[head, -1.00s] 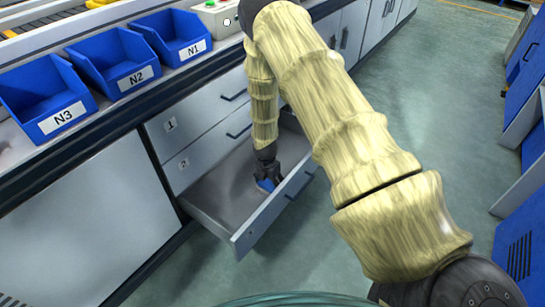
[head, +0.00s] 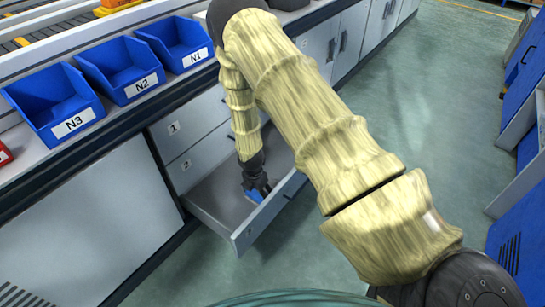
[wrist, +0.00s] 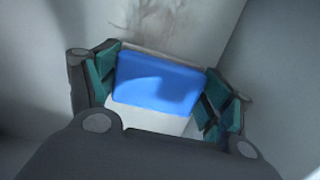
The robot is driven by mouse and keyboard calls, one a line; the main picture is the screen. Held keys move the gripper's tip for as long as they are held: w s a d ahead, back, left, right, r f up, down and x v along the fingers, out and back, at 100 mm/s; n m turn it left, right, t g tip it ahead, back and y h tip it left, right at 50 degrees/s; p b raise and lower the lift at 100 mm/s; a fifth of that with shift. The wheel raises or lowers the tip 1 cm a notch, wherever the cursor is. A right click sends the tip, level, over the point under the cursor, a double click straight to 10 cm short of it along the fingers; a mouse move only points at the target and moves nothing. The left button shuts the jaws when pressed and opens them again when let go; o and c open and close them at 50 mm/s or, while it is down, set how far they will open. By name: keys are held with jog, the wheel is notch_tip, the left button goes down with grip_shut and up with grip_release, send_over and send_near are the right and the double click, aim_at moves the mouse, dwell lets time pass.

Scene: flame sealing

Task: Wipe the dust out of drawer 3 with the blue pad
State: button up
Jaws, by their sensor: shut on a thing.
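Drawer 3 (head: 207,207) is pulled open below the drawers labelled 1 (head: 174,128) and 2 (head: 186,164). In the head view, my gripper (head: 256,184) reaches down inside it, nearer its right end. My gripper is shut on the blue pad (head: 252,196). In the wrist view the blue pad (wrist: 158,80) lies between both teal-lined fingers. A faint brownish smudge of dust (wrist: 160,18) shows on the pale surface beyond the pad. I cannot tell whether the pad touches the drawer floor. My arm hides part of the drawer's right end.
Blue bins N3 (head: 52,98), N2 (head: 121,66) and N1 (head: 177,42) stand on the counter above. The drawer's front panel (head: 270,215) and side walls surround my gripper. Green floor (head: 440,130) is open to the right, with blue cabinets (head: 515,225) at the far right.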

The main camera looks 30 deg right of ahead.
aim_at(257, 192)
jog(key=shift+w+a+r+p, duration=0.1)
jog(key=shift+a+r+p, duration=0.1)
jog(key=shift+r+p, duration=2.2)
jog(key=shift+r, duration=0.7)
